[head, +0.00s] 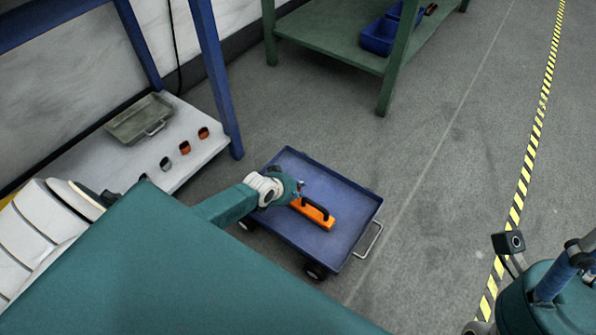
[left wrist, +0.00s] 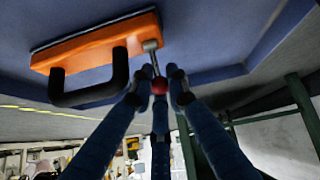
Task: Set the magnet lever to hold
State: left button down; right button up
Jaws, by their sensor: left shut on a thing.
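The orange magnet (head: 317,213) with a black handle lies on the blue tray top of a cart (head: 345,232). In the left wrist view the magnet (left wrist: 95,48) shows its black handle and a short grey lever (left wrist: 152,52) with a red ball knob (left wrist: 160,86) at one end. My left gripper (head: 298,189) is at that end of the magnet. Its blue fingers (left wrist: 160,92) are closed around the red knob. In the head view the lever is mostly hidden by the gripper. My right gripper (head: 555,282) shows only partly at the lower right edge.
A white shelf (head: 185,130) at left holds a grey tray (head: 140,122) and several small orange and dark items. A green bench (head: 330,45) with blue bins (head: 380,38) stands behind. The floor right of the cart is clear up to a yellow-black stripe (head: 525,170).

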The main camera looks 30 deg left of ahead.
pick_arm(q)
jog(key=c, duration=1.9)
grip_release()
jog(key=shift+c, duration=0.2)
jog(key=v, duration=1.2)
